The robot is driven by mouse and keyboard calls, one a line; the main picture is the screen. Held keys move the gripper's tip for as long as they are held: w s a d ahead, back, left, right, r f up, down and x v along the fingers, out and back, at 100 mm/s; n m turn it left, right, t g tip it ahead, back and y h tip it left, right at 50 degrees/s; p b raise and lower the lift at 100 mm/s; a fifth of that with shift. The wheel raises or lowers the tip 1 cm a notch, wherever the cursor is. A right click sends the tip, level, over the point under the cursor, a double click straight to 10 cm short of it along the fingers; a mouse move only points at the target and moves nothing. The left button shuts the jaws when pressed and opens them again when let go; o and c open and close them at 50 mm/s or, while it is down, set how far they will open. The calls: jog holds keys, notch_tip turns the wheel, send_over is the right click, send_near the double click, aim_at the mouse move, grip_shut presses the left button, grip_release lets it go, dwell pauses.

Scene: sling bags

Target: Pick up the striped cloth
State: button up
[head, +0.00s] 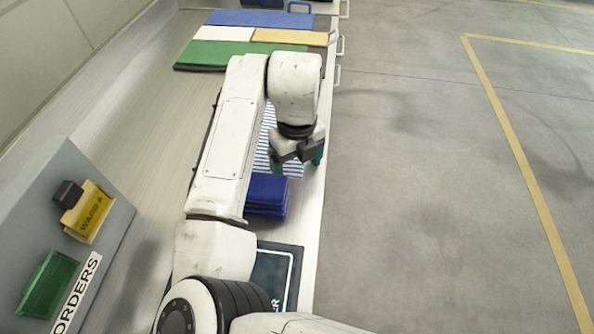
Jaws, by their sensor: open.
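The striped cloth (265,155), white with blue stripes, lies on the counter, partly hidden behind my arm and gripper. My gripper (297,166) is over the cloth's right side, close to the counter's right edge, with its fingers pointing down. It looks open with nothing held. The picture does not show whether the fingers touch the cloth.
A stack of folded blue cloths (267,196) sits just in front of the striped cloth. A dark mat (277,268) lies nearer. Green (208,54), white, yellow and blue flat pieces lie at the back. An orders board (75,190) stands at left.

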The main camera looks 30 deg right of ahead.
jog(key=shift+f, duration=0.15)
jog(key=c, duration=1.4)
jog(key=shift+c, duration=0.8)
notch_tip(320, 180, up, 12)
jog(key=p, duration=0.8)
grip_shut()
jog(key=shift+r+p, duration=0.2)
jog(key=shift+p, duration=0.1)
notch_tip(320, 180, up, 27)
jog(key=p, duration=0.8)
jog(key=shift+f, duration=0.1)
